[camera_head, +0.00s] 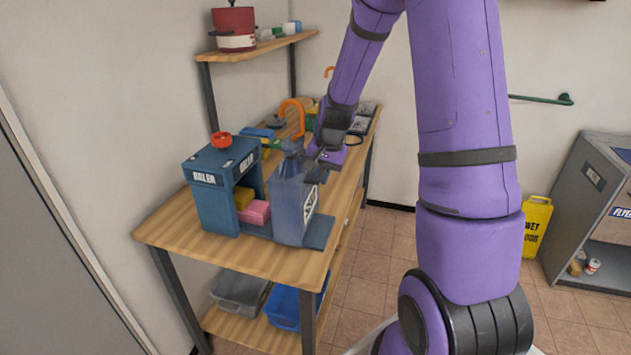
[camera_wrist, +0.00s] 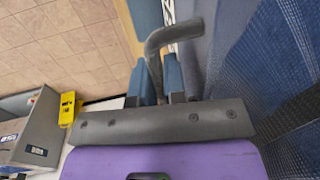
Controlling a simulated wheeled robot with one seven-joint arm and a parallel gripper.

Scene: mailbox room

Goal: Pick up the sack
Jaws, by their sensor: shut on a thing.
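The sack (camera_head: 290,205) is a blue-grey block with a white label on its side and a narrow top. It stands upright beside the blue baler on the wooden bench. In the wrist view its woven blue side (camera_wrist: 275,70) fills the right. My gripper (camera_head: 313,163) reaches down to the sack's upper right side. In the wrist view my gripper (camera_wrist: 160,82) is shut on a grey curved handle-like part (camera_wrist: 155,45) that appears to belong to the sack. The exact contact is partly hidden by the fingers.
The blue baler (camera_head: 207,190) holds yellow and pink blocks (camera_head: 256,212). Several tools clutter the bench (camera_head: 175,232) behind. Bins (camera_head: 285,307) sit on the lower shelf. A yellow wet-floor sign (camera_head: 537,225) and grey cabinet (camera_head: 590,200) stand right, across open tiled floor.

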